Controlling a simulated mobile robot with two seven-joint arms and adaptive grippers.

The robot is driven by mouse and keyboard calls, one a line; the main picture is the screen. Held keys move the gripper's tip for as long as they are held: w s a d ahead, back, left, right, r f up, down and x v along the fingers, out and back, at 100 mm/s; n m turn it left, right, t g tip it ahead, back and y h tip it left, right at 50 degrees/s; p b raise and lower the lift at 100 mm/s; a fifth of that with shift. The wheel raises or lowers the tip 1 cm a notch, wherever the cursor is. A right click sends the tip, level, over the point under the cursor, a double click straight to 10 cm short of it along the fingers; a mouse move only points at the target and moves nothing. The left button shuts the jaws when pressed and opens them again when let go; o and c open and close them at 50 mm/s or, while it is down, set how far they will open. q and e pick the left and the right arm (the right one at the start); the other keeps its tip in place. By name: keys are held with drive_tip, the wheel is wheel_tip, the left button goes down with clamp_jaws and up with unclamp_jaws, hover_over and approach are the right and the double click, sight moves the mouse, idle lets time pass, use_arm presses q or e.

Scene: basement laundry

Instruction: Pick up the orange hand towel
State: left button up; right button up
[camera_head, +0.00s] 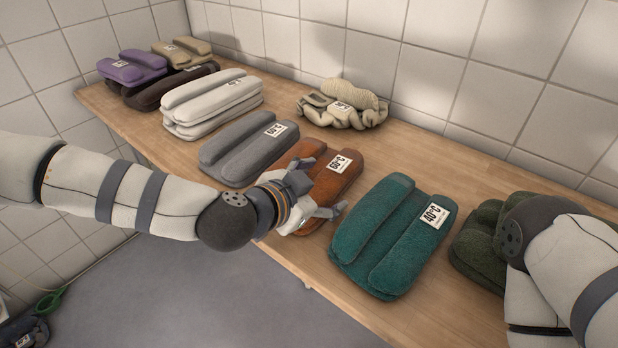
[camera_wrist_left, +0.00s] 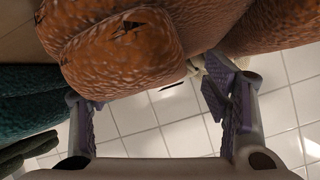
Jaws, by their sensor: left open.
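The orange hand towel (camera_head: 349,181), folded with a white 60°C label, lies on the wooden table between a grey towel and a teal towel. My left gripper (camera_head: 325,186) is open at the near side of the orange towel, its fingers spread over it in the head view. In the left wrist view the orange towel (camera_wrist_left: 125,50) fills the top, close to the open fingers (camera_wrist_left: 155,98); no cloth is clearly between them. I cannot tell whether they touch it. My right gripper is out of view.
The grey towel (camera_head: 247,145) and teal towel (camera_head: 390,235) lie close on either side. A dark green towel (camera_head: 473,244) is beside my right arm. A crumpled beige cloth (camera_head: 342,104) and white towels (camera_head: 212,100) lie farther back. The tiled wall (camera_head: 440,60) bounds the table.

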use_arm(q)
drive_tip(key=shift+w+d+f, duration=0.1)
drive_tip(key=shift+w+d, duration=0.15)
drive_tip(key=shift+w, duration=0.05)
drive_tip(key=c, duration=1.3)
drive_tip(key=shift+s, duration=0.1)
drive_tip(key=shift+c, duration=0.2)
